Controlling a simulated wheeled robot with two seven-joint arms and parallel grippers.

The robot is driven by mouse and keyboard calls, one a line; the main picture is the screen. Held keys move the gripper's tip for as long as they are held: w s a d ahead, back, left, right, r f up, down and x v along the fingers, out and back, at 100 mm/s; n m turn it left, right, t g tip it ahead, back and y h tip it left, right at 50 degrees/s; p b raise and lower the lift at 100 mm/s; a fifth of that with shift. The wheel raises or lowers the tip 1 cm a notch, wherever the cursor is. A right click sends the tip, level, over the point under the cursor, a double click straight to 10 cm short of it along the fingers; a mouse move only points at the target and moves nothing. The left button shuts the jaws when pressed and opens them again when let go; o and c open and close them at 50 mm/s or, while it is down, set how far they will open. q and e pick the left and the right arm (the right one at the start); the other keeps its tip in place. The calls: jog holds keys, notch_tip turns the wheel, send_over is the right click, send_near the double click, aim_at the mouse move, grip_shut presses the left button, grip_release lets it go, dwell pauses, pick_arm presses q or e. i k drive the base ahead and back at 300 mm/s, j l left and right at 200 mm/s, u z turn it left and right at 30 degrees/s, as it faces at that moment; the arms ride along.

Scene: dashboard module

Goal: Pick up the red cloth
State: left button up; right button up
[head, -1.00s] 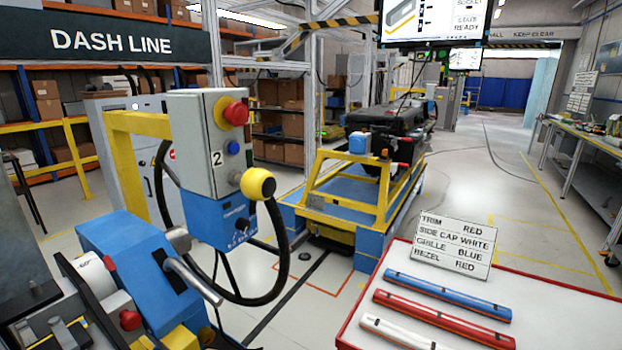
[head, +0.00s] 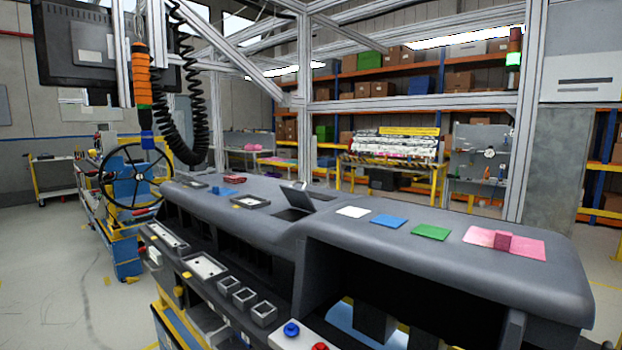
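A pinkish-red flat piece (head: 480,236) that looks like cloth lies on the right end of the dark grey dashboard module's top (head: 330,240). A small darker red block-like shape (head: 503,241) stands up at its middle; I cannot tell whether it is a fold or a separate thing. A smaller red item (head: 235,179) lies farther left on the dashboard, too small to identify. Neither of my grippers shows in the head view.
Flat white (head: 353,212), blue (head: 387,221) and green (head: 431,232) pieces lie in a row left of the pinkish-red one. An orange-and-blue tool (head: 143,95) hangs at the left. Metal frame posts stand behind the dashboard.

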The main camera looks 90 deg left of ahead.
aim_at(231, 179)
jog(key=u, duration=3.2)
jog(key=i+j+z, duration=0.1)
jog(key=z, duration=0.3)
jog(key=j+z, duration=0.15)
jog(key=z, duration=0.25)
jog(key=i+j+z, duration=0.1)
jog(key=z, duration=0.3)
jog(key=j+z, duration=0.4)
jog(key=l, duration=0.1)
